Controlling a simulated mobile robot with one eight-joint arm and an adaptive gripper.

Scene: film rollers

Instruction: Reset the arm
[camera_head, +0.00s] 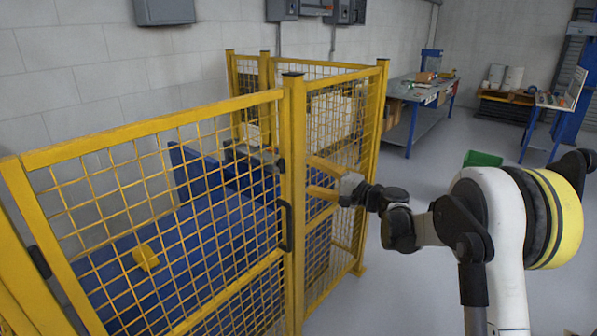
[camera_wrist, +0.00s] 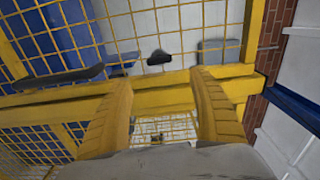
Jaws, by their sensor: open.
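My gripper (camera_head: 322,178) reaches out at the end of my arm toward the yellow mesh fence. In the wrist view its two ribbed yellow fingers (camera_wrist: 161,105) stand apart with nothing held between them. A yellow fence post (camera_head: 293,190) with a black handle (camera_head: 286,226) stands just left of the gripper. The handle also shows in the wrist view as a dark bar (camera_wrist: 72,78). I cannot tell whether the fingers touch the fence.
Behind the mesh is a blue machine (camera_head: 205,235) with a small yellow piece (camera_head: 146,257) on it. A workbench (camera_head: 420,90) stands at the back. A green box (camera_head: 482,159) is on the floor. Grey floor is open between the fence and my arm.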

